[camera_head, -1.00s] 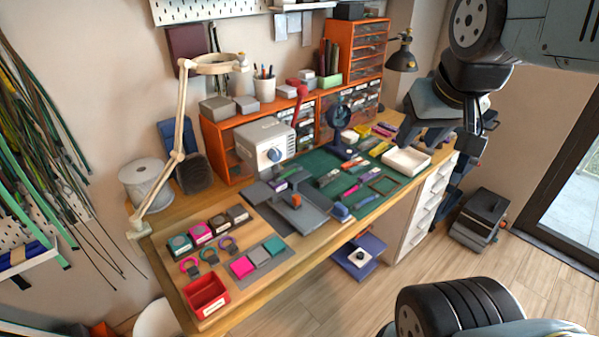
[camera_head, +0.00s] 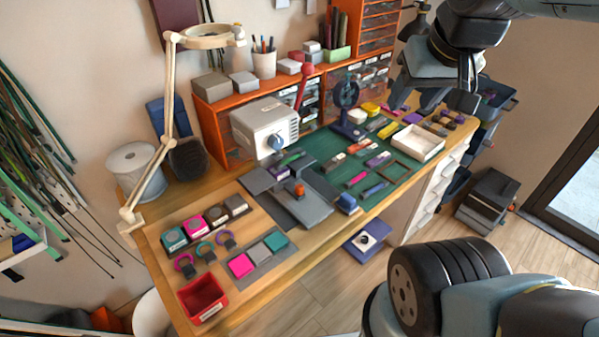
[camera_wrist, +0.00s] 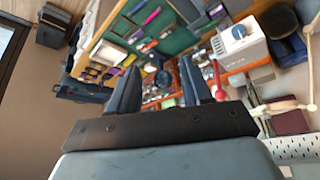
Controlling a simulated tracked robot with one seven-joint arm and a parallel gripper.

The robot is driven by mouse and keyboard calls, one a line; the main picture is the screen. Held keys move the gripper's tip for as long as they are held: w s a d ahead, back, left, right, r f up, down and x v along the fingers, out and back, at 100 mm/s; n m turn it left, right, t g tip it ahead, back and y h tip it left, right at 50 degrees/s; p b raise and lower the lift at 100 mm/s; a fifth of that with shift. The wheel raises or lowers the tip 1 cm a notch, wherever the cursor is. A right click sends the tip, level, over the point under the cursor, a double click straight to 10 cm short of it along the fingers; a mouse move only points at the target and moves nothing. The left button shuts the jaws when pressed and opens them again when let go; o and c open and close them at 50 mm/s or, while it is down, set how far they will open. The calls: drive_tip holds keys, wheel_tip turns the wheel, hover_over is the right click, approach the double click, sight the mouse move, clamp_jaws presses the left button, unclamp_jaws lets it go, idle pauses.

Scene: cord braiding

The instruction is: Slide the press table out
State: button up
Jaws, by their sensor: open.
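The press (camera_head: 264,130) is a white box with a blue-grey knob, standing at the middle of the bench. Its dark grey press table (camera_head: 308,208) lies in front of it, with a small orange knob on top and a green strip close to the press. In the wrist view the press (camera_wrist: 240,42) shows at the upper right, tilted; I cannot make out its table there. My gripper (camera_wrist: 160,85) is open and empty, its two dark fingers apart. In the head view my gripper is at the upper right, over the far right of the bench, well away from the press table.
A green cutting mat (camera_head: 330,160) with several small tools lies right of the press. A white tray (camera_head: 417,143) and a dark round stand (camera_head: 347,110) are there too. A lamp arm (camera_head: 170,110) rises at the left. A red bin (camera_head: 203,298) sits at the front left corner.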

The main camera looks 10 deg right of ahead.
drive_tip(key=w+a+f+m+g+y, duration=0.1)
drive_tip(key=w+a+f+m+g, duration=0.1)
drive_tip(key=w+a+f+m, duration=0.3)
drive_tip(key=w+a+f+g+y, duration=0.1)
drive_tip(key=w+f+g, duration=0.2)
drive_tip(key=w, duration=0.4)
drive_tip(key=m+g+y, duration=0.2)
drive_tip(key=m+g, duration=0.1)
drive_tip(key=m, duration=0.3)
approach(300, 185)
drive_tip(key=x, duration=0.9)
drive_tip(key=shift+f, duration=0.2)
drive_tip(key=shift+c, duration=0.2)
clamp_jaws()
